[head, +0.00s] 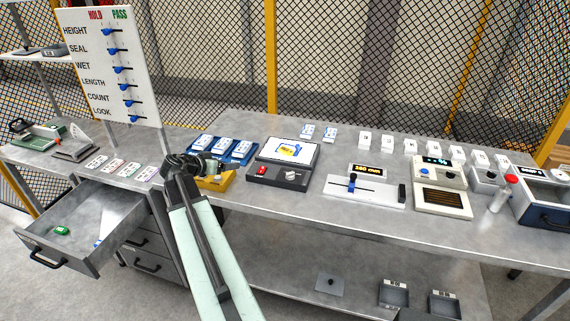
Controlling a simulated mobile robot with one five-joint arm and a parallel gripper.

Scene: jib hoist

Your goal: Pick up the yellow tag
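I cannot make out a yellow tag for certain. A yellow tray-like object (222,181) sits on the bench just beside and partly behind my gripper, which hides part of it. Several small pale cards with coloured marks (114,166) lie in a row on the bench to the left of my gripper; their marks are too small to read. My dark gripper (203,167) is over the bench, between these cards and the yellow object. Its fingers are too small and dark to show whether they are open or shut.
An open drawer (100,262) at lower left holds a small green item (62,231). A HOLD/PASS board (115,70) stands behind. Blue trays with white packs (243,150), a scale-like device (277,175) with a screen, and a measuring slide (365,192) stand to the right.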

